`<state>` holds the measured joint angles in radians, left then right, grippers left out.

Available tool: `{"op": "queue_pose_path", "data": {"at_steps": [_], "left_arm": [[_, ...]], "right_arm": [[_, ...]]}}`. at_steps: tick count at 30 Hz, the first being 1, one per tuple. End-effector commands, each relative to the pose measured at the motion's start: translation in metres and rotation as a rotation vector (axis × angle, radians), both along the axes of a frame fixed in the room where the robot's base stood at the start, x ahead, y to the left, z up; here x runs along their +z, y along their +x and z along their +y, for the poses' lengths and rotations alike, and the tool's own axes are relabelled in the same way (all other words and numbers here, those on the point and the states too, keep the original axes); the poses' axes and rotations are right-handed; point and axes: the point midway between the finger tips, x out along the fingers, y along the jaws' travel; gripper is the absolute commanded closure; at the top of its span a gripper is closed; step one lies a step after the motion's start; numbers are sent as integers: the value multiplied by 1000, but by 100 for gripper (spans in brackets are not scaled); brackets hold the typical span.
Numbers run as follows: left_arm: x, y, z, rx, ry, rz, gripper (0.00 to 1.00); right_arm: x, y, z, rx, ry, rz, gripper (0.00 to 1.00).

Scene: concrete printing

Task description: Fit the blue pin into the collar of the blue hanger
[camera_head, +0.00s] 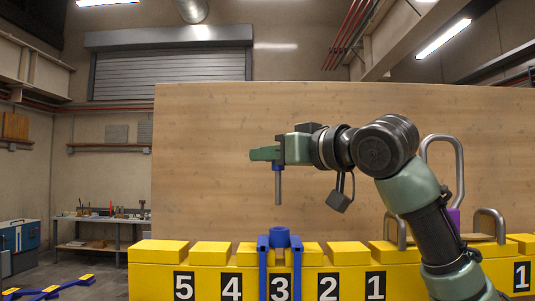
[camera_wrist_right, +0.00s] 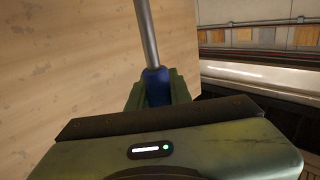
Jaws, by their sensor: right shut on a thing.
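My right gripper (camera_head: 268,154) is shut on the blue pin, which has a blue head and a grey metal shaft (camera_head: 278,188). The pin hangs upright with its shaft pointing down. In the right wrist view the pin's blue head (camera_wrist_right: 157,86) sits between the green fingers (camera_wrist_right: 155,92). The blue hanger (camera_head: 263,265) hangs over the yellow beam at the number 3, with its round collar (camera_head: 281,237) on top. The pin's lower tip is above the collar and apart from it. The collar's inside is hidden. My left gripper is not in view.
The yellow beam (camera_head: 205,278) carries black number plates and raised blocks. Grey metal hoops (camera_head: 459,165) and a purple part (camera_head: 453,218) stand at the right, near my right arm. A large wooden panel (camera_head: 215,160) stands behind. A workbench (camera_head: 100,222) is at the far left.

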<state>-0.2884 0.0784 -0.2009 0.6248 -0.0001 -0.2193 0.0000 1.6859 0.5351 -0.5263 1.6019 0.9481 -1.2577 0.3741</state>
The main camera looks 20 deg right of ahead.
Motion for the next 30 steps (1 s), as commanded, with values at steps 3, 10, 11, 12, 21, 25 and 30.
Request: {"op": "queue_pose_path", "data": {"at_steps": [3, 10, 11, 12, 21, 25, 30], "left_arm": [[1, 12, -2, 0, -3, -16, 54], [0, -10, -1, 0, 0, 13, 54], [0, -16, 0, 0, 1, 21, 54], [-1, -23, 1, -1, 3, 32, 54], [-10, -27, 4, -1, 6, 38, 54], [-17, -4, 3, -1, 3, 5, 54], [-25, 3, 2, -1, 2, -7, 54]], "right_arm": [[3, -2, 0, 1, 0, -3, 100], [3, -2, 0, 1, 1, -4, 100], [3, -2, 0, 1, 1, -4, 100], [3, -2, 0, 1, 0, -3, 100], [-8, -3, -1, 0, 0, -1, 100], [-18, -3, -1, 0, 0, -2, 100], [-31, -3, -1, 0, 0, -1, 100]]}}
